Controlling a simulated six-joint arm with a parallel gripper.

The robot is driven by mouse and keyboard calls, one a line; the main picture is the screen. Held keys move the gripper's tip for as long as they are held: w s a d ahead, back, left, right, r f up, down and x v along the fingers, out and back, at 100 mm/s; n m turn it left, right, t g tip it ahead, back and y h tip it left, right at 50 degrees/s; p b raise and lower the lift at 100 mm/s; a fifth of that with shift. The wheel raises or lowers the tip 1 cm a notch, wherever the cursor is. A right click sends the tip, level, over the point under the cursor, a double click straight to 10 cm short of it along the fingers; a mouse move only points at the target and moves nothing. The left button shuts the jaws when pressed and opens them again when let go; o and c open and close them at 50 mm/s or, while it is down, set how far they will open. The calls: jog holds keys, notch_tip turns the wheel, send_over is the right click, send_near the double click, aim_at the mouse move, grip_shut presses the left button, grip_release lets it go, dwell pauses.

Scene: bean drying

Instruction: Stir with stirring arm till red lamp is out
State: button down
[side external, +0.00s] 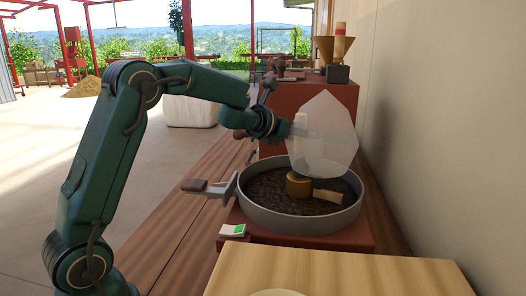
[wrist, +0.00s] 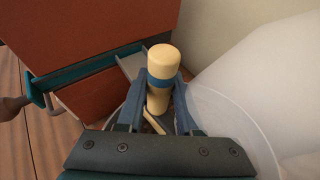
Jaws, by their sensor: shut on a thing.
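In the side external view a round grey pan (side external: 262,220) holds a dark mass. A brass hub (side external: 298,185) stands in its middle, with a pale wooden paddle (side external: 327,198) beside it. My gripper (side external: 298,128) is above the pan's back part, partly behind a translucent pale sheet (side external: 325,135). In the wrist view my gripper (wrist: 160,90) is shut on an upright cream handle (wrist: 160,62) with a blue band. Its lower end is hidden, so I cannot tell whether it joins the hub or paddle. I see no lit red lamp.
A small white box with a green face (side external: 232,230) sits at the pan's front left. A grey bracket with a brown grip (side external: 195,186) sticks out left. A red block (side external: 285,100) stands behind; a wall (side external: 440,130) closes the right side. A pale wooden board (side external: 330,270) lies in front.

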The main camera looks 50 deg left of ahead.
jog(key=c, duration=0.5)
grip_release()
jog(key=shift+s, duration=0.1)
jog(key=v, duration=0.6)
jog(key=shift+s+r, duration=0.2)
jog(key=shift+s, duration=0.2)
